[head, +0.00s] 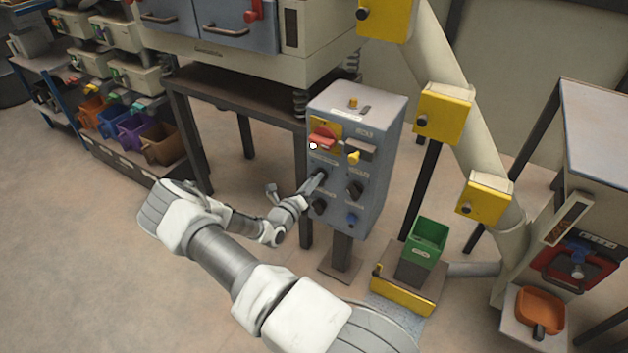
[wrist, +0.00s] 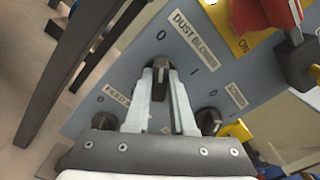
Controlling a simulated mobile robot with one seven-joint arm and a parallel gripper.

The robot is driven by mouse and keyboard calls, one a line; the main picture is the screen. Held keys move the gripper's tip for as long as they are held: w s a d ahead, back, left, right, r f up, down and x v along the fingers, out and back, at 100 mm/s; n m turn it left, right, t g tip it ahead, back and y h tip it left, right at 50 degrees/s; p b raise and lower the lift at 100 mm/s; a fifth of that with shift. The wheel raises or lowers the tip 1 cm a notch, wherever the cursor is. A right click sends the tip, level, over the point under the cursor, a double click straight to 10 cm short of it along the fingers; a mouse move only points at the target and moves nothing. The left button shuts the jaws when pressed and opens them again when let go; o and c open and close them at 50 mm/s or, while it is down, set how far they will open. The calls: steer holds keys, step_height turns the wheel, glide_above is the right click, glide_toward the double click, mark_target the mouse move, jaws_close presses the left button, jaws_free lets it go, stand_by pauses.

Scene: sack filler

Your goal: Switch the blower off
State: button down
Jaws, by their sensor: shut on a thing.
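The blower knob (wrist: 161,68) is a black rotary switch below the "DUST BLOWER" label (wrist: 194,40) on the grey control box (head: 385,115). In the wrist view it sits between the two pale fingertips of my gripper (wrist: 160,88), which is shut on it. A "0" mark (wrist: 160,35) lies just beyond the knob, and its grip bar seems to point roughly that way; the exact setting is hard to tell. In the head view my gripper (head: 317,183) reaches the box's left upper knob (head: 321,174) and partly covers it.
Other black knobs (head: 354,190) (wrist: 208,120) sit close by on the panel. A red handle on a yellow plate (head: 323,137) is just above. A dark table (head: 220,90) stands behind left, a green bin (head: 427,240) to the right. The floor at left is clear.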

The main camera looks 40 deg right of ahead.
steer(key=shift+f, duration=0.1)
stand_by(0.3)
steer(key=c, duration=0.8)
jaws_free()
steer(key=shift+o, duration=0.2)
steer(key=shift+a, duration=0.1)
steer(key=p+v, duration=0.2)
steer(key=v, duration=1.5)
steer(key=shift+s, duration=0.2)
steer(key=shift+a, duration=0.1)
